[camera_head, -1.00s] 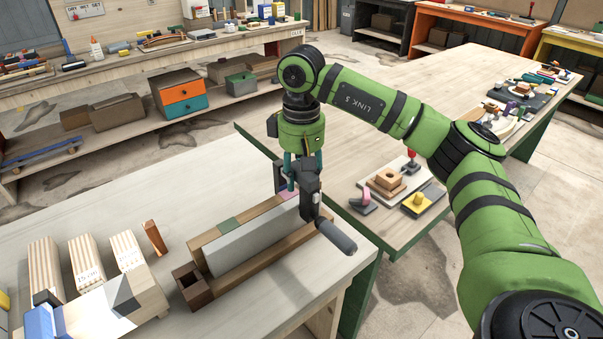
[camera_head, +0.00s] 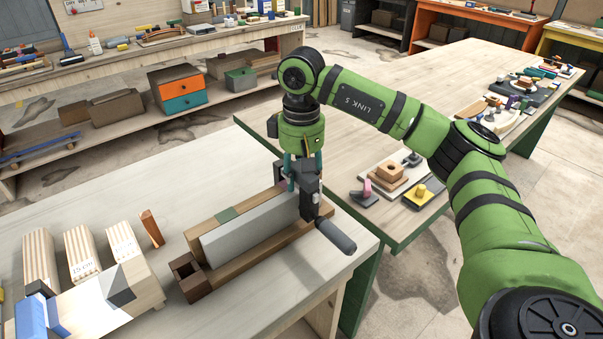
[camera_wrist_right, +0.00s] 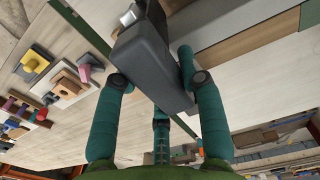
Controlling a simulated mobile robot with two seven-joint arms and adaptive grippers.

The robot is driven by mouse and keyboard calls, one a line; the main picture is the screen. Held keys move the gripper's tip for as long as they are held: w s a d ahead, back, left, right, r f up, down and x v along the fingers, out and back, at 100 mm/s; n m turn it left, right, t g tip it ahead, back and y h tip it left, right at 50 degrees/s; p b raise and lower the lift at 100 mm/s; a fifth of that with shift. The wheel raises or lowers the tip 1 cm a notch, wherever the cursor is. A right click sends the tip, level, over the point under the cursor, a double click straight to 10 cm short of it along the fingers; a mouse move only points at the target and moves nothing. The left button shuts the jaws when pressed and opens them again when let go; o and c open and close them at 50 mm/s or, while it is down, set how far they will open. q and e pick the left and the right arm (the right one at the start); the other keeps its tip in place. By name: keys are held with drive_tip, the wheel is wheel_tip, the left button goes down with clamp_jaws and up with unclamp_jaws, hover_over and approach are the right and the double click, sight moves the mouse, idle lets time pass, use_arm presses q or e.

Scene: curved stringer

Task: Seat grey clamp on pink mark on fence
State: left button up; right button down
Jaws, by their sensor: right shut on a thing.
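The grey clamp (camera_head: 309,197), dark with a rounded handle sticking out toward the front right, stands upright at the right end of the wooden fence (camera_head: 209,228). My right gripper (camera_head: 300,168) is above it, shut on its upper part. In the right wrist view the clamp's dark body (camera_wrist_right: 153,62) sits between my teal fingers (camera_wrist_right: 155,80). A green mark (camera_head: 227,214) shows on the fence's top, left of the clamp. The pink mark is not visible now. I cannot tell whether the clamp touches the fence. My left gripper is out of view.
A long grey bar (camera_head: 250,232) lies along the fence's front, with a hollow brown block (camera_head: 190,279) at its left end. Striped wood blocks (camera_head: 82,250) stand at the left. A second table (camera_head: 400,100) with small parts is behind my right arm.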

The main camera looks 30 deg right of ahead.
drive_tip(key=shift+f+b, duration=0.4)
drive_tip(key=shift+f, duration=0.05)
idle(0.3)
drive_tip(key=c, duration=0.7)
unclamp_jaws()
drive_tip(key=shift+s, duration=0.1)
wheel_tip(320, 180, up, 12)
drive_tip(key=shift+r, duration=0.1)
